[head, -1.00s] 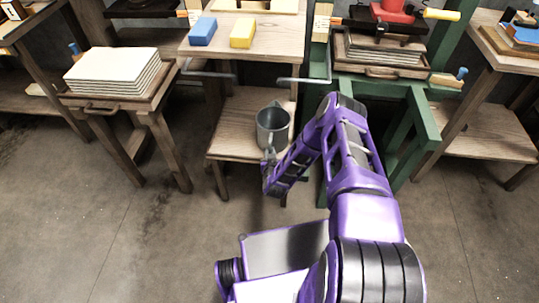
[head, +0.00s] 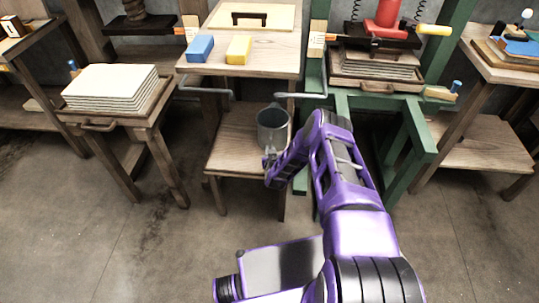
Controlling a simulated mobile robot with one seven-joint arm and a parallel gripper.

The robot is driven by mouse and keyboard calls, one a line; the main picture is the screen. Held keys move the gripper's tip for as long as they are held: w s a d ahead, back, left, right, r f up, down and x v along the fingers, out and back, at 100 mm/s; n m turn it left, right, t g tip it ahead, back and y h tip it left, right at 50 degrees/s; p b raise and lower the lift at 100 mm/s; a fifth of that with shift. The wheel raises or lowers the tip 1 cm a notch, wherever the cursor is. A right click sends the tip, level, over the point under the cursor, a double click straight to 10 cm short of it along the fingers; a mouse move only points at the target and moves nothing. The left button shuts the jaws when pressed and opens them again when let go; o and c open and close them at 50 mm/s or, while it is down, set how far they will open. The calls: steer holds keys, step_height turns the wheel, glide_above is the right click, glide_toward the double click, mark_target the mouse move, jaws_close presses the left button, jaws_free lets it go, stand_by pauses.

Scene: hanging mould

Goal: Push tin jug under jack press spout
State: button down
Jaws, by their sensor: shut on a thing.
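The grey tin jug (head: 273,128) stands upright on the low wooden shelf (head: 232,150) of the middle stand. My gripper (head: 269,156) is at the jug's near side, low down, shut on what looks like its handle. The fingertips are small and partly hidden by my purple arm. The green jack press (head: 342,112) with a red jack (head: 388,18) stands to the right. A grey bent pipe, seemingly its spout (head: 300,96), reaches left from it. The pipe's free end appears just above and behind the jug's rim; the exact depth gap cannot be told.
A blue block (head: 201,48) and a yellow block (head: 239,49) lie on the stand's upper top, above the shelf. A second bent pipe (head: 207,92) reaches in from the left. A stack of pale sheets (head: 110,86) sits on the left table. The shelf left of the jug is clear.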

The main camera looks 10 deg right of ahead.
steer(key=shift+w+d, duration=0.45)
steer(key=shift+w, duration=0.75)
steer(key=shift+w+d, duration=0.4)
steer(key=shift+w, duration=0.85)
steer(key=shift+w+d, duration=0.45)
steer(key=shift+w, duration=0.75)
steer(key=c, duration=0.8)
jaws_free()
steer(key=shift+o, duration=0.2)
